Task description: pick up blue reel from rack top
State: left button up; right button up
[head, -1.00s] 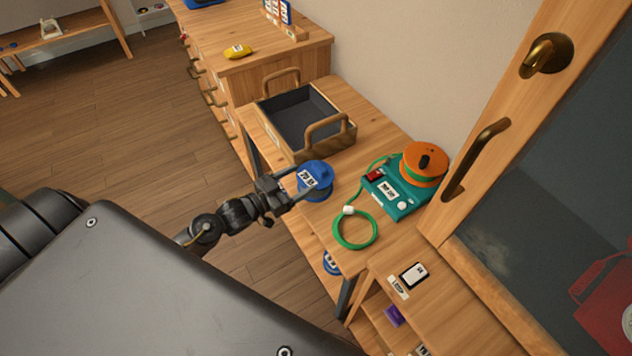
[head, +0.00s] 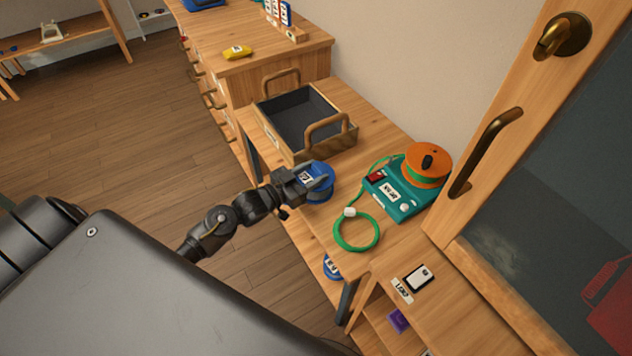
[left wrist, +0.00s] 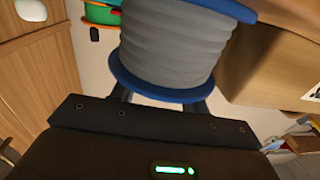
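The blue reel (head: 320,196) stands near the left edge of the wooden rack top (head: 318,228), in front of the dark-lined tray. It has blue flanges and a white label. My left gripper (head: 320,178) is at the reel, its fingers spread apart over the upper part of it. In the left wrist view the reel (left wrist: 172,52) fills the upper middle, with grey windings between its flanges. The fingers there are partly hidden behind the lower flange, and I cannot tell whether they touch the reel. My right gripper is not in view.
A wooden tray (head: 345,140) with handles stands just behind the reel. A teal device (head: 399,195) with an orange reel (head: 428,163) and a green cable loop (head: 340,240) lie to the right.

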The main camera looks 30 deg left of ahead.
pick_arm(q)
jog(key=c, duration=0.7)
jog(key=shift+r, duration=0.1)
jog(key=shift+c, duration=0.4)
jog(key=shift+r, duration=0.1)
